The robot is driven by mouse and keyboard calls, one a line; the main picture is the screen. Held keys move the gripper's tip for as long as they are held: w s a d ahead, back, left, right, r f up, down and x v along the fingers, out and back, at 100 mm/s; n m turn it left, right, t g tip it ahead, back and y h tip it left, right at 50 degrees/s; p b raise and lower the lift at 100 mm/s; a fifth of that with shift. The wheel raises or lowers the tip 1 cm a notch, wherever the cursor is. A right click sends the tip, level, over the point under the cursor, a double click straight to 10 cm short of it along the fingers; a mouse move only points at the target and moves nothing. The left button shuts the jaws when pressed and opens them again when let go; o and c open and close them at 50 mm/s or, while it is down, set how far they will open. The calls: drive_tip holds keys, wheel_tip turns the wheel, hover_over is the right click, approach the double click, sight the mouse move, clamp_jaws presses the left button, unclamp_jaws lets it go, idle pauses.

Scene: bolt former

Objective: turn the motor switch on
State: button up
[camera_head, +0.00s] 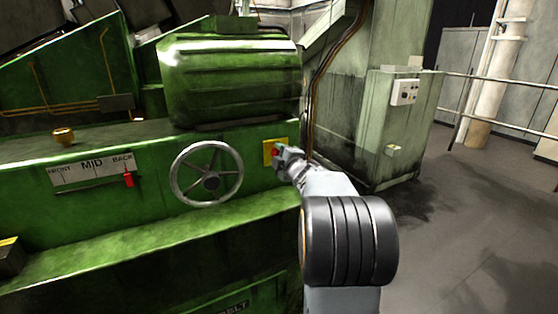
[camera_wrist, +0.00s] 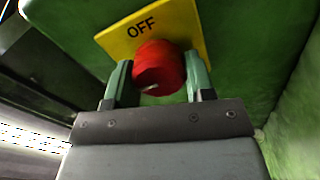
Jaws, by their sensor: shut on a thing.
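The motor switch is a red knob (camera_wrist: 158,68) on a yellow plate (camera_wrist: 188,18) marked OFF, fixed to the green machine. In the wrist view the knob sits between the two green fingers of my gripper (camera_wrist: 160,82), which is shut on it. In the head view the yellow plate (camera_head: 268,152) is right of the handwheel, and my gripper (camera_head: 281,151) reaches it from the right, covering part of the knob. Any other marking on the plate is hidden.
A grey handwheel (camera_head: 206,174) is left of the switch. A red slider (camera_head: 128,180) sits by the BACK end of a FRONT-MID-BACK scale. A pale cabinet (camera_head: 405,135) with a control panel (camera_head: 404,92) stands to the right. The floor (camera_head: 460,230) at right is clear.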

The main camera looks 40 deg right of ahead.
idle(0.4)
drive_tip(key=o, duration=0.9)
drive_tip(key=s, duration=0.4)
drive_tip(key=s+a, duration=0.1)
drive_tip(key=s, duration=0.4)
drive_tip(key=s+a, duration=0.1)
drive_tip(key=s, duration=0.3)
drive_tip(key=shift+s, duration=0.3)
